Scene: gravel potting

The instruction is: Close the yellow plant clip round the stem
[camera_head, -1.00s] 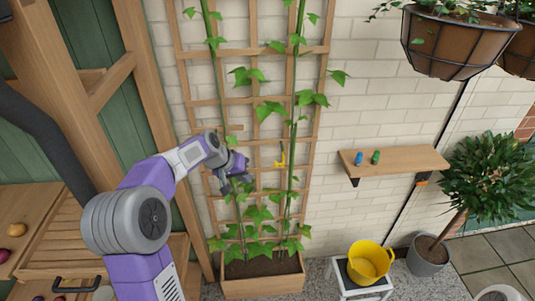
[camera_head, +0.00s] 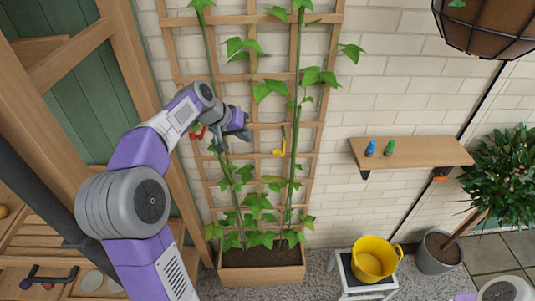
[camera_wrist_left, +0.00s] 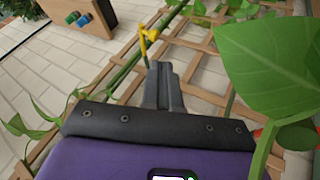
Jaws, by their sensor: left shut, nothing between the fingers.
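My left gripper (camera_head: 226,145) is left of the clip in the head view, near the left stem. In the wrist view its fingers (camera_wrist_left: 162,68) are together, empty and pointing towards the clip, apart from it. My right gripper is out of view.
A red object (camera_head: 199,132) is by the left stem, partly behind my gripper. Leaves surround the wooden trellis (camera_head: 255,77); one large leaf (camera_wrist_left: 265,65) hangs close to the wrist camera. A shelf (camera_head: 420,152) with blue and green objects and a yellow bucket (camera_head: 372,262) stand right.

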